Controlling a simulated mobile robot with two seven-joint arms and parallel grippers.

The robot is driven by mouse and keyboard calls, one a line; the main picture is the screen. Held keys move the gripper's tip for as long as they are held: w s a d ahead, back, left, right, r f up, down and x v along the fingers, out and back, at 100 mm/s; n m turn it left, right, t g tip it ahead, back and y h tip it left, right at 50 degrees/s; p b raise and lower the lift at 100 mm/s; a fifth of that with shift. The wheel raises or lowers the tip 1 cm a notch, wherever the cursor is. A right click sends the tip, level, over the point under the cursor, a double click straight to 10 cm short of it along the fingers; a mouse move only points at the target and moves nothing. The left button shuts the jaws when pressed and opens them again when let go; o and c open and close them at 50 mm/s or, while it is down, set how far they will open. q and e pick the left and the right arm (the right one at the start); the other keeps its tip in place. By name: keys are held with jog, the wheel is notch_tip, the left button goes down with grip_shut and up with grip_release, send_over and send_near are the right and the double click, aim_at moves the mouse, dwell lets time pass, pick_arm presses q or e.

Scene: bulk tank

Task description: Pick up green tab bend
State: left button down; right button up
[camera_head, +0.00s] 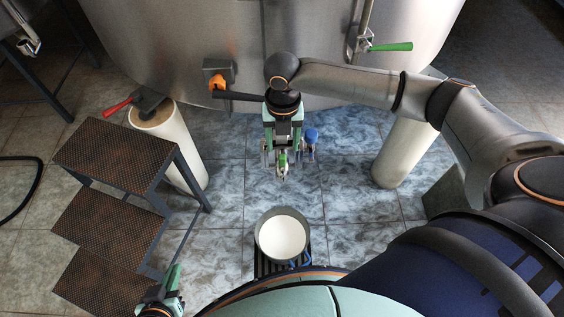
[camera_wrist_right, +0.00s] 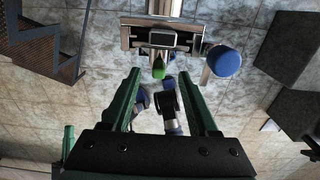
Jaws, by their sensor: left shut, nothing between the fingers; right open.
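The green tab bend shows its green tab (camera_head: 283,160) below my right wrist in the head view, with metal parts around it. My left gripper (camera_head: 172,282) is shut and empty at the lower left, by the steps.
A blue-capped part (camera_head: 311,136) stands close to the right of the bend; it shows in the wrist view (camera_wrist_right: 222,61). A large steel tank (camera_head: 180,45) is behind. A bucket of white liquid (camera_head: 260,245) stands in front. Metal steps (camera_head: 105,215) are at left. Tank legs flank open floor.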

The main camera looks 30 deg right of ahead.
aim_at(281, 157)
notch_tip(281, 157, down, 5)
jog(key=shift+a+r+b, duration=0.1)
jog(key=shift+b, duration=0.3)
jog(key=shift+c, duration=0.3)
grip_shut()
jog(key=shift+r, duration=0.1)
dwell(0.7)
